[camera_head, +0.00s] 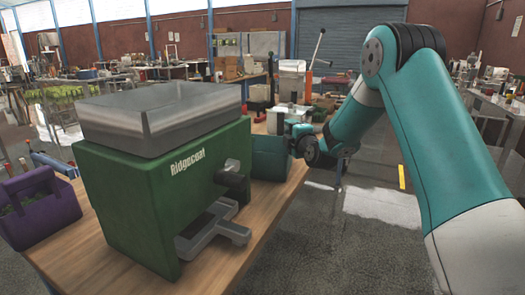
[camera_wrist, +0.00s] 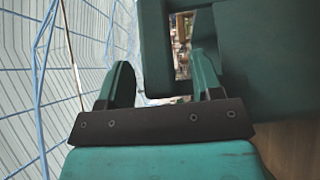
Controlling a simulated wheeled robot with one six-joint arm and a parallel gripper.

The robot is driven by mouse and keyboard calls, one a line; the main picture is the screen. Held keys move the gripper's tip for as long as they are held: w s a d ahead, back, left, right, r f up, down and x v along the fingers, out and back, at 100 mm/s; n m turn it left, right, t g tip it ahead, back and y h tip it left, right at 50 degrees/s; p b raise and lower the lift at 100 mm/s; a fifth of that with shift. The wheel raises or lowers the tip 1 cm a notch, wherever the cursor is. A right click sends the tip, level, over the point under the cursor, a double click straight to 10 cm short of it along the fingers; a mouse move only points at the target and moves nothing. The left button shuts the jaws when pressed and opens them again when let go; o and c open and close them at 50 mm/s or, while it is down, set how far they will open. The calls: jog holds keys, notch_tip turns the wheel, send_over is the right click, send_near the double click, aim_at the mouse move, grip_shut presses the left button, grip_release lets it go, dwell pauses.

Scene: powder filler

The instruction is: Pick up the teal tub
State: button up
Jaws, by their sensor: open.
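The teal tub (camera_head: 268,158) stands on the wooden table just beyond the green filler, which hides part of it. In the wrist view the tub (camera_wrist: 260,60) fills the upper right, and its handle bar (camera_wrist: 154,45) stands between my two fingers. My gripper (camera_head: 297,142) is at the right side of the tub in the head view. In the wrist view my gripper (camera_wrist: 163,75) is open, one finger on each side of the bar, with a gap at the left finger. I cannot tell whether the right finger touches the bar.
The green filler (camera_head: 150,215) with a grey metal hopper (camera_head: 165,115) stands on the table (camera_head: 240,262), close to the tub. A purple tub (camera_head: 38,212) is at the left. Metal equipment (camera_head: 288,118) stands behind the teal tub. Floor is open at the right.

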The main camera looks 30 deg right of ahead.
jog(key=shift+w, duration=0.65)
grip_shut()
jog(key=shift+r, duration=0.2)
